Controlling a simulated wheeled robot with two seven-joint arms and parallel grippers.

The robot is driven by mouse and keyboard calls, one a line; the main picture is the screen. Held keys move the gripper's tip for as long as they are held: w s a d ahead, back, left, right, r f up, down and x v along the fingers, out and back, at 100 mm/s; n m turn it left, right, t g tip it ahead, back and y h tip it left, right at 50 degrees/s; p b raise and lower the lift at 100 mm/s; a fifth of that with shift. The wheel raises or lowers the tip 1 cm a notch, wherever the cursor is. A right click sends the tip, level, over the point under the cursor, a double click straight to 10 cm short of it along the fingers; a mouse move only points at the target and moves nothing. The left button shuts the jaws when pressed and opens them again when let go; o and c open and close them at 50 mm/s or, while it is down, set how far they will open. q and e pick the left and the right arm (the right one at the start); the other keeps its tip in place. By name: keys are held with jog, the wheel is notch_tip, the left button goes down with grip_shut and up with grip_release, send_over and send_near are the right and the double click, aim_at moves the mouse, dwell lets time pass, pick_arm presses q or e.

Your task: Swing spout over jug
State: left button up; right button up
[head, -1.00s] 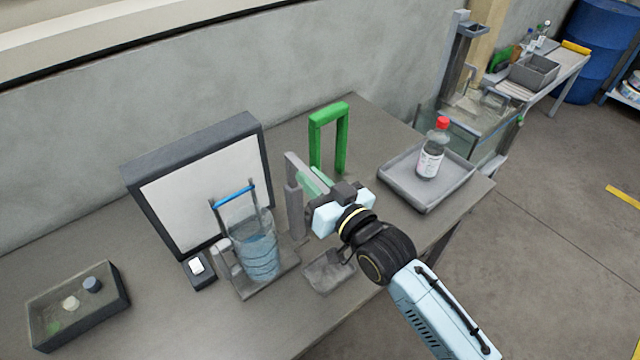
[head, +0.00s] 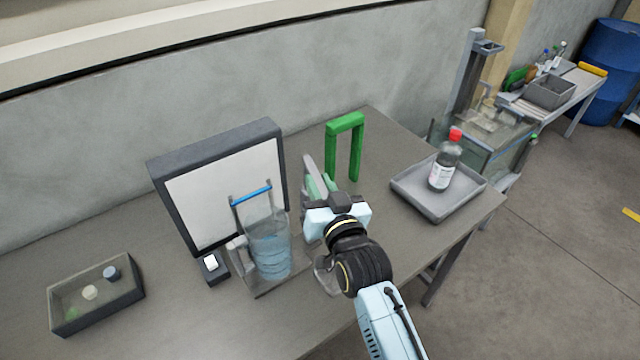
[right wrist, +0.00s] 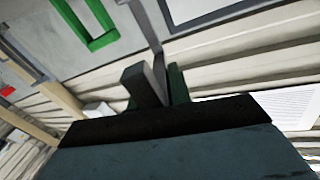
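The clear jug (head: 270,250) with bluish liquid stands upright on a grey base in front of the white panel. The grey spout (head: 309,170) is a bar just right of the jug, in front of the green frame; its near end is hidden by my right gripper. My right gripper (head: 320,190) has green fingers around the bar. In the right wrist view the grey spout (right wrist: 150,82) lies between the fingers, which look closed on it; the left finger is mostly hidden. My left gripper is not in view.
The white panel (head: 230,190) with a dark frame stands behind the jug. A green frame (head: 356,150) stands behind the spout. A grey tray (head: 415,195) with a red-capped bottle (head: 445,165) is at right. A dark box (head: 110,312) with small caps sits at left.

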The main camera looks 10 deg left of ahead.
jog(key=o, duration=0.3)
jog(key=shift+s, duration=0.1)
jog(key=b+v, duration=0.1)
jog(key=v, duration=1.2)
jog(key=shift+d, duration=0.2)
